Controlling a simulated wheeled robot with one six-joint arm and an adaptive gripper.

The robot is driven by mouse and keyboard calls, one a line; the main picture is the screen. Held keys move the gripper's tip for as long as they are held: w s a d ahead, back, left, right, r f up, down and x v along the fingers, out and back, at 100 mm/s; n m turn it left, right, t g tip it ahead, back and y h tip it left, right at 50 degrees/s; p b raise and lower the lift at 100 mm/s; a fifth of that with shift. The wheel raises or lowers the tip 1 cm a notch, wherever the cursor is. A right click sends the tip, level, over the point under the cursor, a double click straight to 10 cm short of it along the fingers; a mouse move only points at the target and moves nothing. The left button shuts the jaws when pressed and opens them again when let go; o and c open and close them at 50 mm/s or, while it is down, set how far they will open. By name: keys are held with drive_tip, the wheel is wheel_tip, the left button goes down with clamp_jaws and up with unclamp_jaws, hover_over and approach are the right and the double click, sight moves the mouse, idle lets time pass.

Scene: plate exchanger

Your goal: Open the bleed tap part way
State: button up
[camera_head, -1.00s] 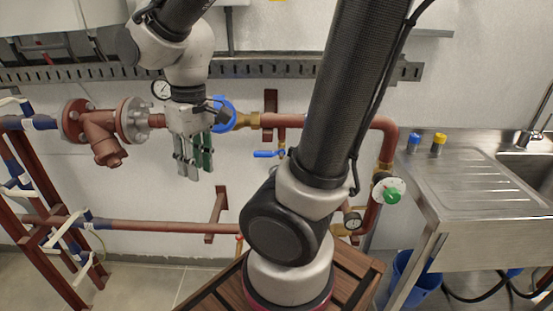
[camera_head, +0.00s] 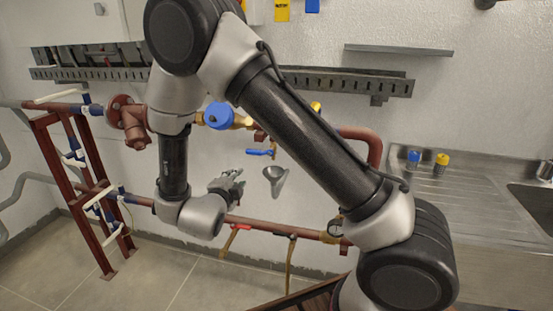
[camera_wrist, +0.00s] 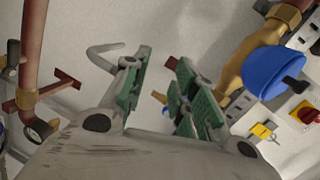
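A small tap with a blue lever (camera_head: 260,152) hangs under the upper red pipe in the head view, above a grey funnel (camera_head: 274,178). The lever lies about level. I take this to be the bleed tap; no label is readable. My gripper (camera_head: 238,179) is left of the funnel and below the lever, apart from both as far as I can tell. In the wrist view its green-padded fingers (camera_wrist: 163,95) are spread, with nothing held between them. A grey hooked piece (camera_wrist: 103,50) shows beyond the left finger; I cannot tell what it is.
The lower pipe (camera_head: 270,226) carries a red-lever tap (camera_head: 236,229). A gauge (camera_head: 335,229) is at right. A steel sink (camera_head: 460,190) stands at right.

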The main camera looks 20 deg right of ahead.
sight(252, 153)
wheel_tip(252, 153, up, 5)
drive_tip(key=s+d+m+t+h, duration=0.1)
drive_tip(key=d+m+h, duration=0.2)
drive_tip(key=m, duration=0.1)
drive_tip(key=x, duration=0.7)
drive_tip(key=shift+w+a, duration=0.15)
drive_tip(key=shift+w, duration=0.15)
clamp_jaws()
